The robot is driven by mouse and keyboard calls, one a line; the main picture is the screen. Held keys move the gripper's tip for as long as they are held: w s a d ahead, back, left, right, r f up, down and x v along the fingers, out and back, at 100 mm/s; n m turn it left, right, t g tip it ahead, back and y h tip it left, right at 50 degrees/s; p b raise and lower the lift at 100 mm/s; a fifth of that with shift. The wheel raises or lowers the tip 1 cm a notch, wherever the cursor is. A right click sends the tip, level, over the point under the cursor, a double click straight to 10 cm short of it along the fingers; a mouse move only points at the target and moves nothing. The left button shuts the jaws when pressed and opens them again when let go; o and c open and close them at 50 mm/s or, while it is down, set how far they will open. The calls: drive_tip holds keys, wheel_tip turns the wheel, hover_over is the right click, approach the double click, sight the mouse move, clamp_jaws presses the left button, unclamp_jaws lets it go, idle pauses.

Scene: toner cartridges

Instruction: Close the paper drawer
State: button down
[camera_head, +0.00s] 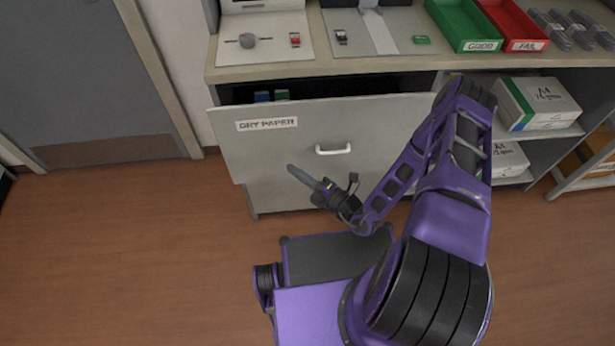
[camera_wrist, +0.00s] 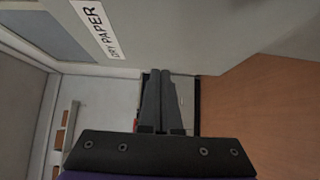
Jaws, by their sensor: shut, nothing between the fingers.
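The paper drawer (camera_head: 270,150) has a grey front with a "DRY PAPER" label and a white handle (camera_head: 333,149). It stands open, pulled out from the cabinet under the counter, with a dark gap above its front. Small blue and green items show inside. My gripper (camera_head: 291,168) is in front of the drawer front, below the label and left of the handle, its fingers together and empty. In the wrist view the shut fingers (camera_wrist: 164,76) point toward the cabinet, with the drawer front (camera_wrist: 190,30) above them. I cannot tell whether they touch it.
The counter (camera_head: 310,70) above holds a green tray (camera_head: 466,24), a red tray (camera_head: 510,22) and several dark cartridges. A white paper box (camera_head: 540,100) sits on the shelf at right. A grey door (camera_head: 75,80) is at left. The wooden floor at left is clear.

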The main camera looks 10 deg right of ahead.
sight(274, 147)
drive_tip(key=shift+w+a, duration=0.4)
drive_tip(key=shift+w, duration=0.7)
drive_tip(key=shift+w+a, duration=0.35)
drive_tip(key=shift+w, duration=0.8)
drive_tip(key=shift+w+a, duration=0.4)
drive_tip(key=shift+w, duration=0.7)
drive_tip(key=w+b, duration=0.1)
drive_tip(key=w, duration=0.2)
drive_tip(key=w+b, duration=0.2)
drive_tip(key=w, duration=0.1)
drive_tip(key=w+b, duration=0.1)
drive_tip(key=w, duration=0.2)
drive_tip(key=shift+w+d+r, duration=0.15)
drive_tip(key=shift+w+d, duration=0.1)
drive_tip(key=shift+w, duration=0.1)
